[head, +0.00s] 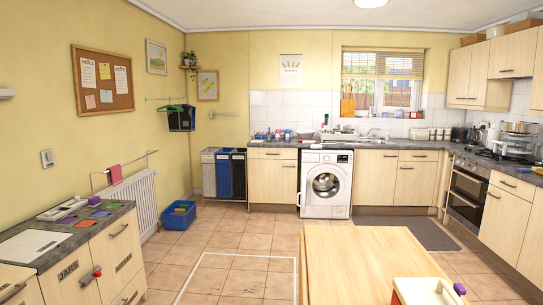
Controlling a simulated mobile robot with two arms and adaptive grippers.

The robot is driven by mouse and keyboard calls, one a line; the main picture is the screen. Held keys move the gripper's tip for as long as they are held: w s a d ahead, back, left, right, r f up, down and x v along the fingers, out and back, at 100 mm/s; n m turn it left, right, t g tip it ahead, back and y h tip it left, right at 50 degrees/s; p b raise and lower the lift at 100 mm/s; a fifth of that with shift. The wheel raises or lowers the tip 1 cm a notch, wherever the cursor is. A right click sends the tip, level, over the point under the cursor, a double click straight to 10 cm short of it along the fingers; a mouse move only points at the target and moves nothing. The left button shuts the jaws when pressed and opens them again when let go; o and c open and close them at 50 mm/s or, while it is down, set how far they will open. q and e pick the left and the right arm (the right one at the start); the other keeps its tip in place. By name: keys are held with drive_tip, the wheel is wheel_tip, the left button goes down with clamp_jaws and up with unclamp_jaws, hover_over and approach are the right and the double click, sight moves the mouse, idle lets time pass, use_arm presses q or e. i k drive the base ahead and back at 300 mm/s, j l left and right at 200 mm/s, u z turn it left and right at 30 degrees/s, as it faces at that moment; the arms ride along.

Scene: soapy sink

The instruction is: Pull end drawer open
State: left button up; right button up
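Several drawers show, and I cannot tell which one is the end drawer. The left counter has a drawer front (116,241) with a dark bar handle at its near right end, above further fronts. A drawer (272,154) tops the end unit left of the washing machine on the back wall. Both look shut. A front labelled JARS (69,271) on the left counter has a red and grey item (91,276) at its right side. Neither of my grippers is in view.
A blue crate (178,216) sits on the floor by the radiator (137,200). Tiled floor (225,240) is clear between the left counter and the table.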

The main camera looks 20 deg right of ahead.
sight(274, 150)
drive_tip(key=i+j+u, duration=0.2)
drive_tip(key=i+j, duration=0.35)
drive_tip(key=i+j+z, duration=0.15)
drive_tip(key=i, duration=0.2)
drive_tip(key=i+j+z, duration=0.2)
drive_tip(key=i, duration=0.2)
drive_tip(key=i+j+z, duration=0.15)
drive_tip(key=i, duration=0.2)
drive_tip(key=i+l+z, duration=0.15)
drive_tip(key=i+z, duration=0.15)
drive_tip(key=i, duration=0.5)
drive_tip(key=i+z, duration=0.35)
drive_tip(key=i, duration=1.75)
drive_tip(key=i+j+z, duration=0.1)
drive_tip(key=i, duration=1.2)
